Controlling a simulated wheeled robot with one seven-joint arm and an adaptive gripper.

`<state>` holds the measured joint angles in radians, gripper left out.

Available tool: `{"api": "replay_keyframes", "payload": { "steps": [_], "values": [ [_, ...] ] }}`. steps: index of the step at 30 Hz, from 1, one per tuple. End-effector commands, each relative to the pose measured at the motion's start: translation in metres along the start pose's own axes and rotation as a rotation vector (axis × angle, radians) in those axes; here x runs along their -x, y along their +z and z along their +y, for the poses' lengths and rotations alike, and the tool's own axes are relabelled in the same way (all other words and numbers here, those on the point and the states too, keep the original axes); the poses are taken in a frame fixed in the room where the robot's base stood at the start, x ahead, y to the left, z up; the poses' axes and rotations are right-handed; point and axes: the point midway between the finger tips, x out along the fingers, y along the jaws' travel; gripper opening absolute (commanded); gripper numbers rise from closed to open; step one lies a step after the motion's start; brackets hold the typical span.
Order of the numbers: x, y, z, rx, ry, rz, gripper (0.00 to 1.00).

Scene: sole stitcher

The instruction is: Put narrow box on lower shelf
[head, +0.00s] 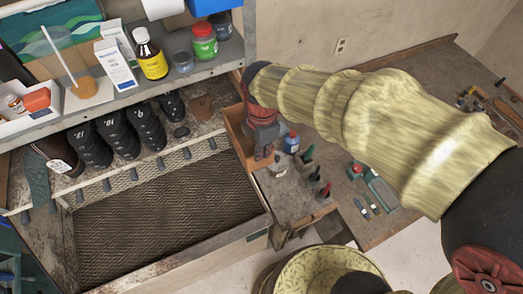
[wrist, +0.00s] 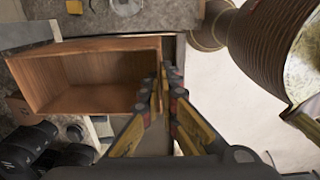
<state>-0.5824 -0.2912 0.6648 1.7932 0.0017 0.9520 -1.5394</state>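The narrow box appears to be an open wooden box (head: 235,124) at the right end of the shelf unit, partly hidden behind my gripper. In the wrist view the wooden box (wrist: 85,75) fills the upper left, its open side facing the camera, and looks empty. My gripper (head: 264,150) points down at its right side. In the wrist view my gripper's fingertips (wrist: 170,78) are close together, astride the box's right wall, and look shut on it. The lower shelf (head: 205,125) holds a row of black bottles (head: 115,132) at its left and middle.
The upper shelf (head: 150,88) carries white cartons (head: 115,63), a brown bottle (head: 150,55) and jars. A mesh-floored bay (head: 160,220) lies below the lower shelf. A workbench (head: 400,110) with tools is at the right.

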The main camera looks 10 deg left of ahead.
Motion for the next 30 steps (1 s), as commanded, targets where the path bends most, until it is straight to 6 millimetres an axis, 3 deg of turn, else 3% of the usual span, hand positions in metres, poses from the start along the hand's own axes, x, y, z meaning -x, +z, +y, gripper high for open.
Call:
{"api": "replay_keyframes", "payload": {
  "steps": [30],
  "values": [
    [-0.003, 0.000, 0.036, 0.000, 0.001, 0.000, 0.00]
  ]
}}
